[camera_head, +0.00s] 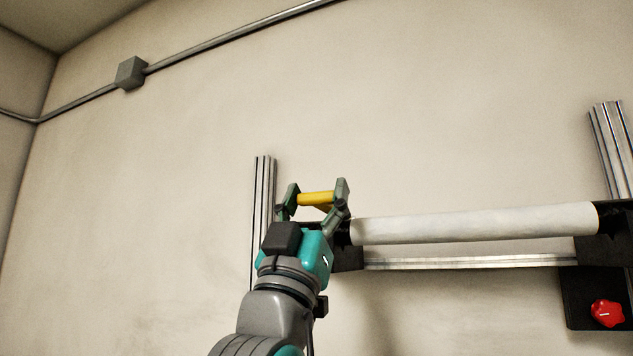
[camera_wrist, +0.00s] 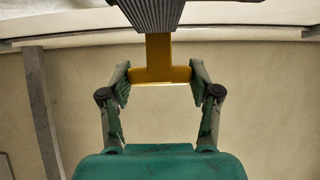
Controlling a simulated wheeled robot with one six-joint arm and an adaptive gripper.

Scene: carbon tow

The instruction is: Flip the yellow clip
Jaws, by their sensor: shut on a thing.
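The yellow clip (camera_head: 316,198) shows in the head view as a short bar between the two fingers of my gripper (camera_head: 315,195), near the left end of the white roll. In the wrist view the yellow clip (camera_wrist: 160,68) looks T-shaped. Its crossbar lies between the fingertips of my gripper (camera_wrist: 160,77), and its stem runs up to a grey ribbed piece (camera_wrist: 152,12). My gripper is shut on the clip's crossbar. The clip's far end is hidden behind the ribbed piece.
The white roll (camera_head: 480,224) lies across a frame with a metal rail (camera_head: 470,262) below it. Metal uprights stand at left (camera_head: 263,215) and right (camera_head: 613,145). A red knob (camera_head: 607,313) is at lower right.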

